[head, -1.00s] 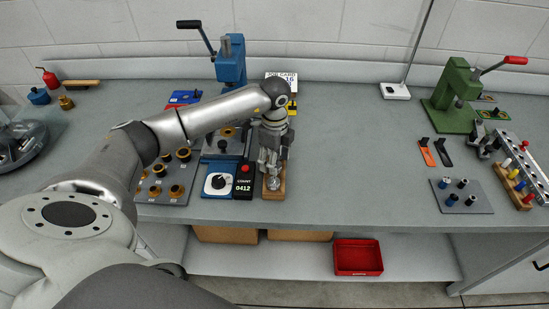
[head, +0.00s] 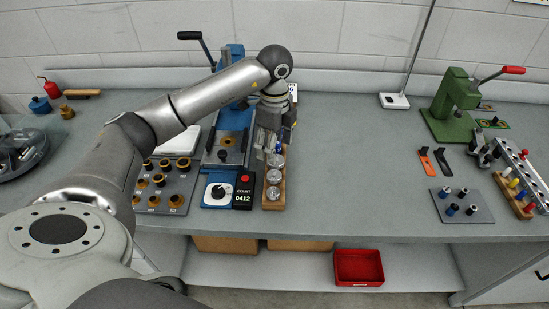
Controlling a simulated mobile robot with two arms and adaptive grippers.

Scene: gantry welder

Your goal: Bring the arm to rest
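My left arm reaches in from the left and bends down at its wrist over the bench. My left gripper (head: 268,152) points down above the back end of a narrow wooden rack (head: 273,204). The rack holds round, clear or shiny pieces (head: 273,177) in a row; the front ones stand clear of the gripper. A small blue part shows beside the fingertips, and I cannot tell whether it is held. The finger opening is too small and overlapped to judge. My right gripper is out of view.
A blue press (head: 232,115) with a dial and counter box (head: 218,194) stands left of the rack. A plate of black-and-brass rings (head: 165,190) lies further left. A green press (head: 455,100) stands at right. The bench between (head: 350,160) is clear.

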